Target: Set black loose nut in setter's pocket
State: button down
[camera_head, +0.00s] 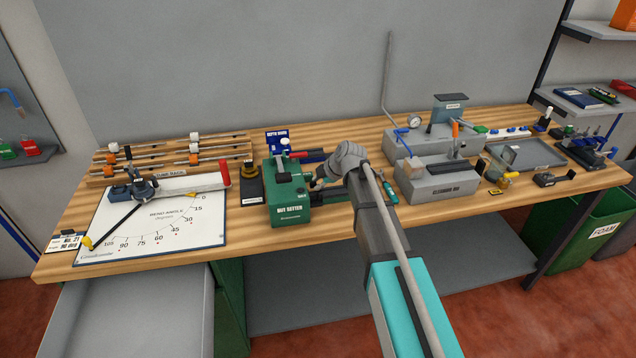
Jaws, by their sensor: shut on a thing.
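The green nut setter (290,212) stands upright on the bench, left of centre, with a white "NUT SETTER" label on its front and a red-tipped lever on top. My gripper (318,183) is at the right side of the setter, reached over from the front right. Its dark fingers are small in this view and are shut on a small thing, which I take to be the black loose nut. The nut itself cannot be made out. The setter's pocket is too small or hidden to see, so I cannot tell whether the nut touches it.
A bend-angle board (150,225) and a tube rack (190,157) lie to the left. A black and yellow item (250,185) stands close left of the setter. Grey fixtures (440,180) with a gauge stand to the right. A green foam bin (590,235) is below right.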

jog(key=shift+f+b, duration=1.35)
jog(key=shift+f, duration=0.05)
dwell(1.0)
jog(key=shift+c, duration=2.4)
grip_release()
jog(key=shift+o, duration=0.3)
jog(key=shift+o, duration=1.3)
jog(key=shift+r, duration=0.2)
notch_tip(320, 180, up, 7)
jog(key=p, duration=0.7)
jog(key=shift+f, duration=0.15)
